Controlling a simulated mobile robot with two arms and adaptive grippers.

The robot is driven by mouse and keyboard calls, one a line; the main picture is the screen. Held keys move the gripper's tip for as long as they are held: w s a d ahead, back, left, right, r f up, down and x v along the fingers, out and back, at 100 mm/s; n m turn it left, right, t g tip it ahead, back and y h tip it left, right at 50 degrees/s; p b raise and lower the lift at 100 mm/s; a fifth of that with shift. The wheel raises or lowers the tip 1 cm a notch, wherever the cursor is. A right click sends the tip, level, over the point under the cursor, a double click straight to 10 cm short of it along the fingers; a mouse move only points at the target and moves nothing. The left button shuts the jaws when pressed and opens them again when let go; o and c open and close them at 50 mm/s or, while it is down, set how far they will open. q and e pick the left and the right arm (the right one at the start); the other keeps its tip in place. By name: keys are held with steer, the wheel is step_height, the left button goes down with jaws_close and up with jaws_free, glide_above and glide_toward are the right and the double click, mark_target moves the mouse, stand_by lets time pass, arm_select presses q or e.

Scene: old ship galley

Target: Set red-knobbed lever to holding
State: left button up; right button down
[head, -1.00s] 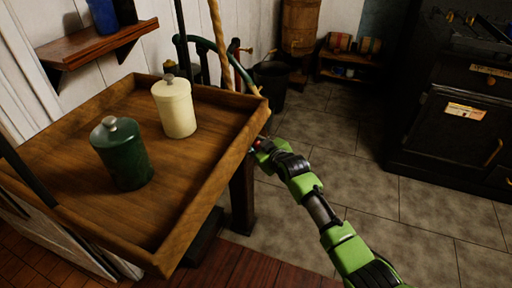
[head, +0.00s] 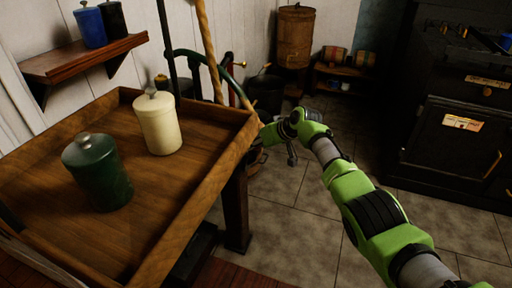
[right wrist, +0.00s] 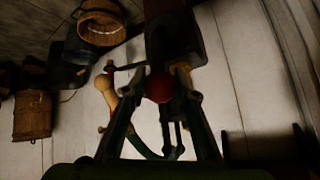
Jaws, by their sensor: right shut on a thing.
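The lever's red knob (right wrist: 158,88) shows in the right wrist view, between the two fingers of my right gripper (right wrist: 162,80). The fingers are shut on it. Below the knob, dark metal rods and a curved bar show, but I cannot tell which is the lever's shaft. In the head view my right gripper (head: 268,136) reaches beyond the right edge of the wooden tray table. The red knob cannot be made out there. No mark for the holding position can be read. My left gripper is not in view.
A wooden tray table (head: 185,212) holds a green canister (head: 97,172) and a cream canister (head: 158,122). A rope (head: 207,45) hangs beside a dark pole behind it. A black stove (head: 450,120) stands at right. The tiled floor between is clear.

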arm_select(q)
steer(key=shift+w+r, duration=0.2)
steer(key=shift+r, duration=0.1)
arm_select(e)
steer(key=shift+w, duration=0.15)
steer(key=c, duration=1.6)
jaws_free()
steer(key=v, duration=1.2)
steer(key=shift+w+r, duration=0.1)
